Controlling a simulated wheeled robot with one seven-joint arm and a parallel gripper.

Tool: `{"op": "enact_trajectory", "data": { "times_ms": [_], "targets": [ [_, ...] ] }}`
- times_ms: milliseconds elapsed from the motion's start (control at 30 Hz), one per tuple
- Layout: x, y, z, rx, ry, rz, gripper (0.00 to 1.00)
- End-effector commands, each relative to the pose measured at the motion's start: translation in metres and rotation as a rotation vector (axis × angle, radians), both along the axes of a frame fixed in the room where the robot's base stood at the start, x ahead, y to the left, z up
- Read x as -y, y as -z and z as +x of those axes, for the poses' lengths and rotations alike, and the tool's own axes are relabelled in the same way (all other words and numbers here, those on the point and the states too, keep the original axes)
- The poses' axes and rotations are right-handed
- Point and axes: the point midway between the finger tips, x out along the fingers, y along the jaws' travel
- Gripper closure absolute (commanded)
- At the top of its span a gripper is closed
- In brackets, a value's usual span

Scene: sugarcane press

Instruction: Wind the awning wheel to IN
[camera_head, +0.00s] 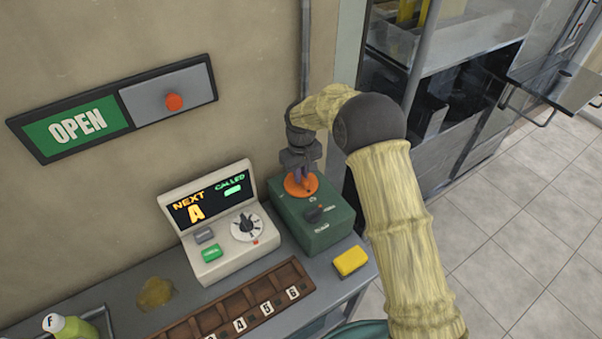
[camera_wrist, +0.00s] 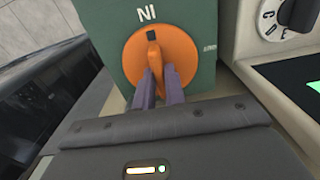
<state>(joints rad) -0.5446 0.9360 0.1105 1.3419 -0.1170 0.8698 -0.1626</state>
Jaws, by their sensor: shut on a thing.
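The awning wheel (camera_head: 312,183) is an orange disc on top of a green box (camera_head: 337,222) at the back right of the counter. In the wrist view the wheel (camera_wrist: 186,48) shows a raised centre ridge and a small dark mark. That mark is at the wheel's top edge in that view, facing the IN label (camera_wrist: 147,14), which appears upside down. My gripper (camera_head: 301,173) reaches down onto the wheel from above. In the wrist view its two purple fingers (camera_wrist: 160,82) are shut on the ridge, one on each side. The lower part of the wheel is partly hidden by the fingers.
A yellow block (camera_head: 350,261) and a brown numbered tray (camera_head: 233,307) lie in front. An OPEN sign (camera_head: 77,125) hangs on the wall behind.

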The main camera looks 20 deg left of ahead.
Motion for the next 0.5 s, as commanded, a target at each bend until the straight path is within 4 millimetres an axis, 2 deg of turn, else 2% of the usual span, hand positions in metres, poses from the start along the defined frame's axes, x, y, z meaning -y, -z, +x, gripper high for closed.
{"op": "enact_trajectory", "data": {
  "times_ms": [167, 200, 300, 500],
  "targets": [
    [-0.0007, -0.0013, 0.0006, 0.002, 0.002, 0.002, 1.00],
    [-0.0007, -0.0013, 0.0005, 0.002, 0.002, 0.002, 0.86],
    [-0.0006, -0.0011, 0.0004, 0.002, 0.001, 0.002, 0.67],
    [-0.0003, -0.0005, 0.0001, 0.001, 0.000, 0.001, 0.66]
  ]
}}
